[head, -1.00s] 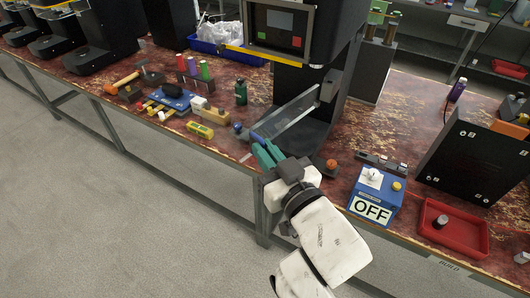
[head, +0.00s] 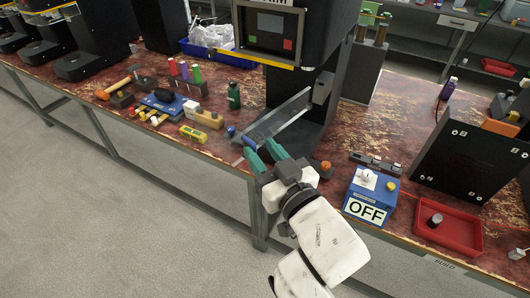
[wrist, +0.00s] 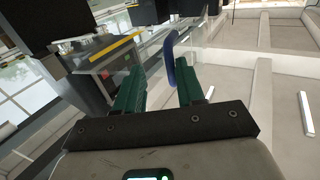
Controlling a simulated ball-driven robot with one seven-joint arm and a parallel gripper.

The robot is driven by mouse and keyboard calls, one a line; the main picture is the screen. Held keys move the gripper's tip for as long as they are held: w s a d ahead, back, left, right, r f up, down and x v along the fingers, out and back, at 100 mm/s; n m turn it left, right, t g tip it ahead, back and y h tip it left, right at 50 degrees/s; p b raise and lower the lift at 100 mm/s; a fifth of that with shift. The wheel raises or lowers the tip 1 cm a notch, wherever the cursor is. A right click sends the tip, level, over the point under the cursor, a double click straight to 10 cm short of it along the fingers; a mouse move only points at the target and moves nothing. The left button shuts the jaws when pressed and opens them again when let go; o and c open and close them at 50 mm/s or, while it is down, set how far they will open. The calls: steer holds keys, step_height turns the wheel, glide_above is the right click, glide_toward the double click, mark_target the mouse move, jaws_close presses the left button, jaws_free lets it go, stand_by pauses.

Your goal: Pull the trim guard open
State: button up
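The trim guard (head: 280,120) is a clear, tilted panel in front of the black trim machine (head: 298,85). A blue handle (wrist: 169,52) is at its near left end. My gripper (head: 262,152), with green fingers, is at this end, over the front edge of the bench. In the wrist view the two fingers (wrist: 158,68) are apart and the handle stands between their tips, closer to the right finger. A gap shows on the left side, so the fingers are not closed on it. In the head view the fingers partly hide the handle.
Right of the gripper are an orange knob (head: 326,170), a blue OFF switch box (head: 372,193) and a red tray (head: 462,236). Left are a yellow block (head: 193,133), a green bottle (head: 234,96) and several tools. The floor in front is clear.

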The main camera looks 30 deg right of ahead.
steer(key=shift+s+r, duration=0.1)
steer(key=shift+r, duration=0.15)
steer(key=s+b, duration=0.1)
steer(key=s, duration=0.9)
steer(key=shift+s+f, duration=0.2)
steer(key=shift+s, duration=0.15)
steer(key=s+d+f+g+h, duration=0.1)
steer(key=d+f+g, duration=0.15)
steer(key=f, duration=0.35)
steer(key=s+d+f+m+g+h, duration=0.1)
steer(key=d+f+g, duration=0.15)
steer(key=f, duration=0.35)
steer(key=s+d+f+g, duration=0.1)
steer(key=d+f+g, duration=0.15)
steer(key=f, duration=0.35)
steer(key=s+f+g+y, duration=0.1)
steer(key=s+f+g, duration=0.8)
steer(key=s+f, duration=0.2)
steer(key=shift+s+d+f+n+y, duration=0.15)
steer(key=shift+s+d+n+y, duration=0.2)
steer(key=shift+n+y, duration=0.05)
